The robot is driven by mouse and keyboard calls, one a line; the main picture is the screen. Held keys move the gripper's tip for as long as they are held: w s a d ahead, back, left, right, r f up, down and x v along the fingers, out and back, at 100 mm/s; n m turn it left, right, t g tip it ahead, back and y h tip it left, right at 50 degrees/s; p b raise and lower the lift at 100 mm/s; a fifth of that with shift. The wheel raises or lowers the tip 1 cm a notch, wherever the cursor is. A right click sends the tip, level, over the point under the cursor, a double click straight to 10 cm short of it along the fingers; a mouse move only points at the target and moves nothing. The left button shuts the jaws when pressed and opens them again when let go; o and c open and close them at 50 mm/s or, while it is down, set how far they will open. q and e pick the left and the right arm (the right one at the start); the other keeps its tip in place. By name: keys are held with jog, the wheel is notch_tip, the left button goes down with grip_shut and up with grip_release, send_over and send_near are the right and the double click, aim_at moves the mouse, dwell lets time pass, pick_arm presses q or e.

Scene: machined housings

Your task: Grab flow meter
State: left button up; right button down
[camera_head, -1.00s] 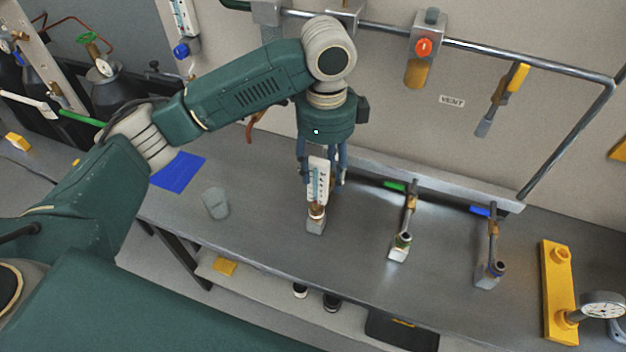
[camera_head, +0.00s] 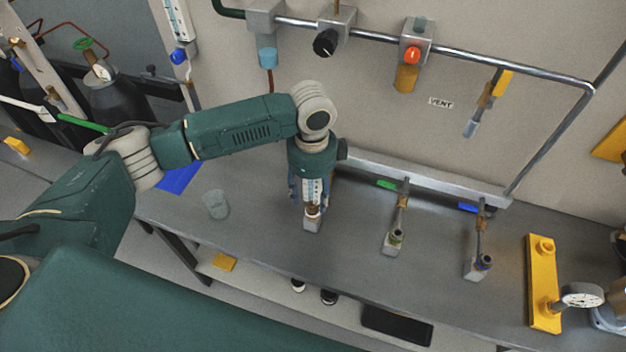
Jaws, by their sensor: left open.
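The flow meter (camera_head: 314,190) stands upright on the grey bench, a white-faced tube on a small metal block. My left gripper (camera_head: 313,198) comes down over it from above, with its blue-grey fingers on either side of the tube. The gripper is open around the flow meter; whether a finger touches it I cannot tell. The upper part of the flow meter is hidden by the gripper body. My right gripper is not in view.
A clear beaker (camera_head: 215,204) stands left of the flow meter. Two valve fittings (camera_head: 395,232) (camera_head: 478,257) and a yellow plate (camera_head: 543,283) with a gauge (camera_head: 581,295) stand to the right. A pipe (camera_head: 470,49) with valves runs along the wall behind.

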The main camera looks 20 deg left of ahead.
pick_arm(q)
jog(key=shift+f, duration=0.2)
grip_shut()
jog(key=shift+w+r, duration=0.1)
jog(key=shift+r, duration=0.05)
